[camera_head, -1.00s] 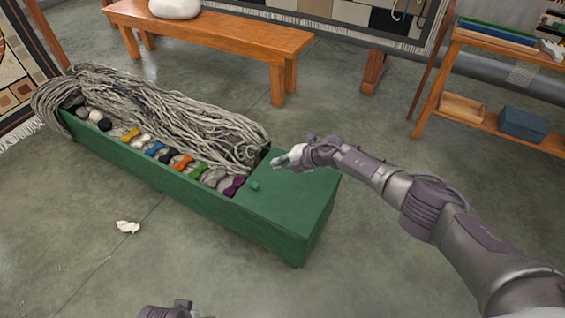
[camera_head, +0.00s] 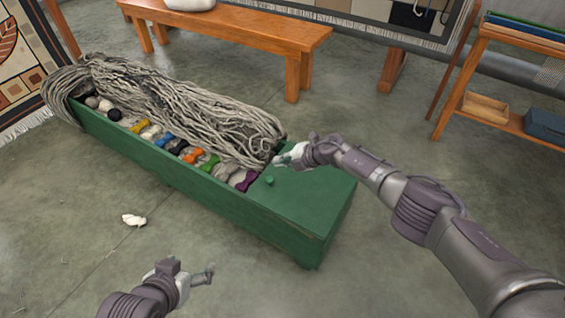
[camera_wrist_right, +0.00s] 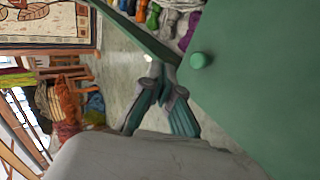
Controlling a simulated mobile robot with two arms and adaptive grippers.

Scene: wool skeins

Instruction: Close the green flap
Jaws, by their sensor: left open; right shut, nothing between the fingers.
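The green flap (camera_head: 310,200) is a flat panel with a small round green knob (camera_head: 268,181). It lies level over the right end of the long green box (camera_head: 180,184); its panel also fills the right of the right wrist view (camera_wrist_right: 265,90), with the knob (camera_wrist_right: 200,60) near its edge. My right gripper (camera_head: 279,160) is shut and empty, just beyond the knob near the flap's inner edge. Its teal fingers meet at the tips in the wrist view (camera_wrist_right: 160,70). I cannot tell whether it touches the flap. My left gripper (camera_head: 206,274) is open and empty over the floor in front of the box.
Grey yarn (camera_head: 180,105) and a row of small coloured skeins (camera_head: 192,155) fill the box's open part. A white scrap (camera_head: 134,220) lies on the floor in front. A wooden bench (camera_head: 235,28) stands behind, and a shelf (camera_head: 500,115) at the right. The floor in front is mostly clear.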

